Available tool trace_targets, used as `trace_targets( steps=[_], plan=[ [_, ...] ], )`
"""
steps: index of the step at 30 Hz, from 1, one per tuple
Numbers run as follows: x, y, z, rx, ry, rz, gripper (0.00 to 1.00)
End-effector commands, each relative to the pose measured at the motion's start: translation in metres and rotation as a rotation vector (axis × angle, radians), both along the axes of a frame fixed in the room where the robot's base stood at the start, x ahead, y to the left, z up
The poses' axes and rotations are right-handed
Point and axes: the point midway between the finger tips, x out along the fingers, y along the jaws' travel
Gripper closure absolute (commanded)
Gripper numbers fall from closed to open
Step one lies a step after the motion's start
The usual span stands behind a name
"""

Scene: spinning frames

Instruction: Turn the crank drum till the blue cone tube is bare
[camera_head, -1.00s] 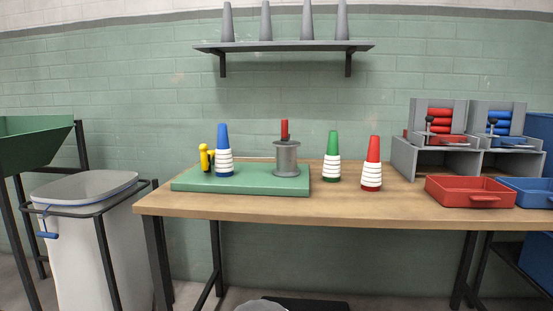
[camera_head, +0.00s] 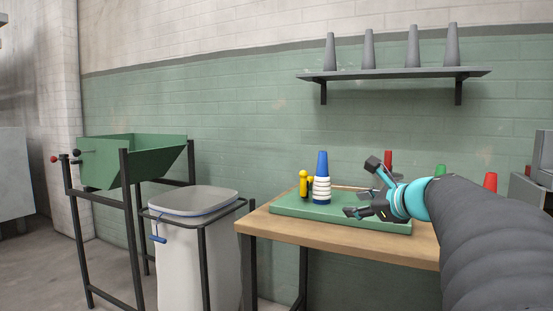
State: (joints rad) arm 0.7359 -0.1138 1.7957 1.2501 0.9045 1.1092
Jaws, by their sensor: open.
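The blue cone tube (camera_head: 322,164) stands upright on the green board (camera_head: 300,211), with white yarn bands around its lower part. A yellow piece (camera_head: 304,184) stands just left of it. My gripper (camera_head: 358,188) is open and empty, to the right of the blue cone tube and apart from it in the picture. The crank drum is hidden behind my gripper and arm; only its red crank handle (camera_head: 388,158) shows above. Whether my gripper touches the drum cannot be told.
The wooden table (camera_head: 262,222) carries the board. Tops of a green cone (camera_head: 440,170) and a red cone (camera_head: 490,181) show behind my arm. A shelf (camera_head: 395,73) with grey cones hangs above. A white bin (camera_head: 222,250) and a green hopper (camera_head: 150,163) stand left.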

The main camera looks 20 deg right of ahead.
Motion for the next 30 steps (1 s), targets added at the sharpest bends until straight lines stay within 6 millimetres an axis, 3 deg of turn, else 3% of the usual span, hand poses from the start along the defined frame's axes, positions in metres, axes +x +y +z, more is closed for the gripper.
trace_targets(
  steps=[1,3,6,9,12,17,30],
  plan=[
    [0.005,-0.039,0.014,0.114,-0.044,-0.082,0.53],
    [0.007,-0.082,0.034,0.267,-0.113,-0.168,0.53],
    [0.003,-0.13,0.055,0.436,-0.197,-0.252,0.53],
    [-0.002,-0.16,0.068,0.539,-0.254,-0.297,0.53],
    [-0.003,-0.172,0.074,0.584,-0.279,-0.312,0.53],
    [0.01,-0.174,0.074,0.593,-0.282,-0.312,0.53],
    [0.089,-0.177,0.075,0.589,-0.28,-0.311,0.53]
  ],
)
